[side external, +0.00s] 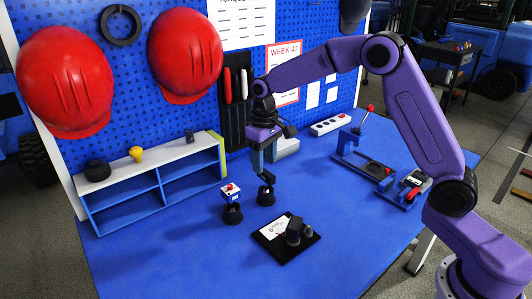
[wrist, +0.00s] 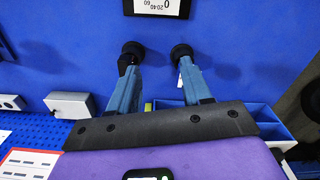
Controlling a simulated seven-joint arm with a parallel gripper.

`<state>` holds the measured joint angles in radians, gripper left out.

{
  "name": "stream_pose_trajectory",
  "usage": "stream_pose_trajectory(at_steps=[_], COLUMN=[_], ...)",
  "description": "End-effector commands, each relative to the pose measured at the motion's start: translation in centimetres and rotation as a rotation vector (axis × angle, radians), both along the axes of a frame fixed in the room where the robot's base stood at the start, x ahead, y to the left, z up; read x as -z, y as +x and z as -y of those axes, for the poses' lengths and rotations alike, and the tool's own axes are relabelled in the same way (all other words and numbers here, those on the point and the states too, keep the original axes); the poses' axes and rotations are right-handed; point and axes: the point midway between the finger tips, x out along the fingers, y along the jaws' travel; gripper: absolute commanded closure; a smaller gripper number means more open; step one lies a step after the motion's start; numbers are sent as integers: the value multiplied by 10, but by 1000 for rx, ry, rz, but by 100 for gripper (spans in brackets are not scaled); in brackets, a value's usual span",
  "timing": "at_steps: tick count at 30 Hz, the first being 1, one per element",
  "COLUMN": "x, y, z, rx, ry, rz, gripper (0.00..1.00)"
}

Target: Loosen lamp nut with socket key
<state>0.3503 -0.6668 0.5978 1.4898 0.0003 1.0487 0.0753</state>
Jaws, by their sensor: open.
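My gripper (side external: 264,172) hangs pointing down over the blue table, with its two blue fingers apart in the wrist view (wrist: 157,68). Just below it is a round black stand (side external: 265,197) with a dark upright piece. I cannot tell whether a finger touches it. I cannot tell for certain which piece is the socket key or the lamp nut.
A black plate with a white dial (side external: 272,228) and dark knob lies in front. A shelf unit (side external: 150,160) with a yellow bulb-shaped piece (side external: 136,154) stands left. A red-knobbed lever fixture (side external: 365,160) is at right. The table's front left is clear.

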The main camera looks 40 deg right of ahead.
Motion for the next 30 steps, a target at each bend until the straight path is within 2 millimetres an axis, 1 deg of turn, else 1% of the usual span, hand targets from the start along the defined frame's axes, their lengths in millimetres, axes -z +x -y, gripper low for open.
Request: stream_pose_trajectory(at_steps=[1, 3, 6, 9, 13, 19, 30], x=[10, 19, 31, 40, 45, 54, 90], y=[17, 36, 56, 69, 76, 77, 77], z=[11, 25, 44, 58, 67, 69, 69], rx=[46, 99, 165, 209, 238, 242, 242], ry=[-2, -2, -2, -1, -1, -1, -1], rz=[-4, -5, -6, -6, -7, -6, -7], gripper=[51, 51, 51, 51, 51, 51, 51])
